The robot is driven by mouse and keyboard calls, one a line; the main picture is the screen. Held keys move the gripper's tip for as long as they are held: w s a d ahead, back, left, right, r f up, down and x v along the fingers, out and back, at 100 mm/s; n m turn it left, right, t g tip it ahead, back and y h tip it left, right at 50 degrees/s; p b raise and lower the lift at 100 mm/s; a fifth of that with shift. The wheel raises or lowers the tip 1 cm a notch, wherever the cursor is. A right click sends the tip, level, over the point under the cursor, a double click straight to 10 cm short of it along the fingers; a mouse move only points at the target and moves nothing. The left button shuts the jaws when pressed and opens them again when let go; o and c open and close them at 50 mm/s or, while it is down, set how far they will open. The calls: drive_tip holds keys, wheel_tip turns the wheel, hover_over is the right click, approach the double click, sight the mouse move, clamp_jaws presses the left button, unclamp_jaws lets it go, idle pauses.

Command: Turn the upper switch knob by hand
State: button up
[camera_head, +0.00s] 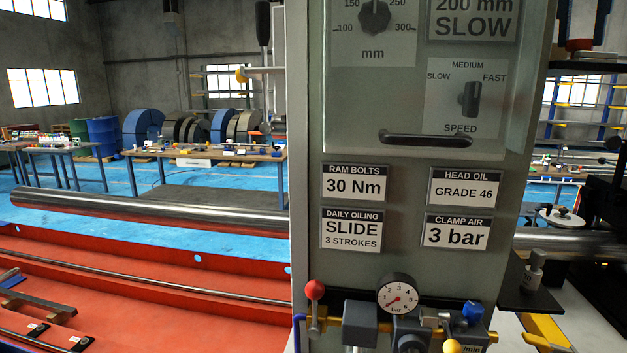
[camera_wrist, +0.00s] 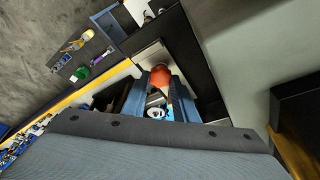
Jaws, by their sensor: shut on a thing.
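The upper switch knob (camera_head: 374,17) is a dark round knob on a light plate marked in mm, at the top of the grey cabinet in the head view. Its pointer direction is hard to tell. Below right is the black speed knob (camera_head: 469,98), standing about upright. A clear cover with a black bar handle (camera_head: 425,138) appears to lie over both. My gripper (camera_wrist: 163,88) shows only in the wrist view, its blue fingers on either side of an orange-red rounded piece (camera_wrist: 160,77). Most of that piece's body is hidden. Neither switch knob is recognisable in the wrist view.
Below the cabinet labels are a pressure gauge (camera_head: 397,294), a red ball-topped lever (camera_head: 314,289) and valves. A long steel tube (camera_head: 150,205) lies over the red machine bed at left. The wrist view shows a grey panel (camera_wrist: 240,60) close at right and small tools at left.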

drive_tip(key=o, duration=1)
drive_tip(key=shift+r, duration=1)
